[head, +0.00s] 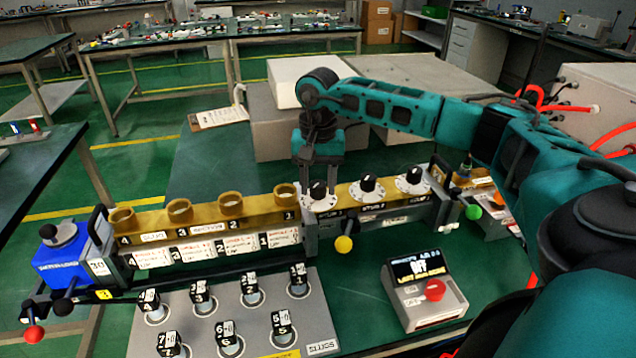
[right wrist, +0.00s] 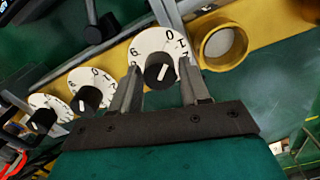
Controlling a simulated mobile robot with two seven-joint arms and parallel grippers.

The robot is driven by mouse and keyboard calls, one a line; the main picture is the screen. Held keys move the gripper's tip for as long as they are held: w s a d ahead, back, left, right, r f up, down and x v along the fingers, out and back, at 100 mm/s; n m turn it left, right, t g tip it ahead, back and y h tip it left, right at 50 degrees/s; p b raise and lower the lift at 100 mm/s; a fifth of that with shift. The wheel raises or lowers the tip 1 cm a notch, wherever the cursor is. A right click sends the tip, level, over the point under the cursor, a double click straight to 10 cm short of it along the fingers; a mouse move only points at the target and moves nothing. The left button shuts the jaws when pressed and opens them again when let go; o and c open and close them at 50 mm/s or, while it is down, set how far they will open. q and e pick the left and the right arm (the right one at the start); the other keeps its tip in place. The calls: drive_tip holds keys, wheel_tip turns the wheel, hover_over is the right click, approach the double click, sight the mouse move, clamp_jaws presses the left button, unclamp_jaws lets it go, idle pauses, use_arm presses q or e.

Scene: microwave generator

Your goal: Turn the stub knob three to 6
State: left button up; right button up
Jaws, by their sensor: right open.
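Three black stub knobs on white numbered dials sit on the brass guide: a left one (head: 318,190), a middle one (head: 367,184) and a right one (head: 414,176). Their small labels are too blurred to read surely. My right gripper (head: 318,178) is open and points down over the left knob. In the right wrist view its fingers (right wrist: 158,78) stand on both sides of that knob (right wrist: 160,72), with gaps visible. The knob's white mark seems to point roughly toward 0; the 6 is to the left of the 0. My left gripper is out of view.
Brass rings (head: 180,211) line the guide to the left. A grey panel of black numbered blocks (head: 190,325) and a display box with a red button (head: 434,290) stand in front. Grey blocks (head: 270,125) stand behind.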

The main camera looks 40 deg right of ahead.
drive_tip(key=shift+f, duration=0.25)
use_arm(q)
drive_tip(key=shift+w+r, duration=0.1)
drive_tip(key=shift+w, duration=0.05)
use_arm(e)
drive_tip(key=shift+c, duration=0.6)
drive_tip(key=c, duration=0.6)
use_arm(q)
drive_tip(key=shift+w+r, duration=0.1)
use_arm(e)
drive_tip(key=shift+r+m, duration=0.1)
drive_tip(key=shift+m, duration=0.2)
